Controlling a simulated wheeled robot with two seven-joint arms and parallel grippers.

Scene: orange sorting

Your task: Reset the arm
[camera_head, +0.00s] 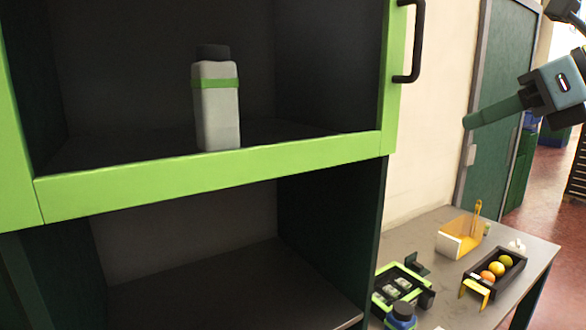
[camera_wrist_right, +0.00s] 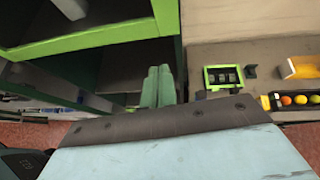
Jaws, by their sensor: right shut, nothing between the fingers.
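My right gripper (camera_head: 470,121) is at the upper right of the head view, in the air in front of the wall and green door. Its fingers are shut with nothing between them and point left. In the right wrist view the green fingers (camera_wrist_right: 158,86) lie side by side, above the floor and beside the shelf unit. My left gripper is in neither view. A black tray of oranges (camera_head: 512,277) sits on the table below the right gripper; one fruit is orange and others are yellower. The tray (camera_wrist_right: 272,101) also shows at the right of the right wrist view.
A shelf unit with a green frame (camera_head: 215,172) fills the left; a white bottle with a green band (camera_head: 217,108) stands in it. A black handle (camera_head: 415,45) sticks out from the cabinet.

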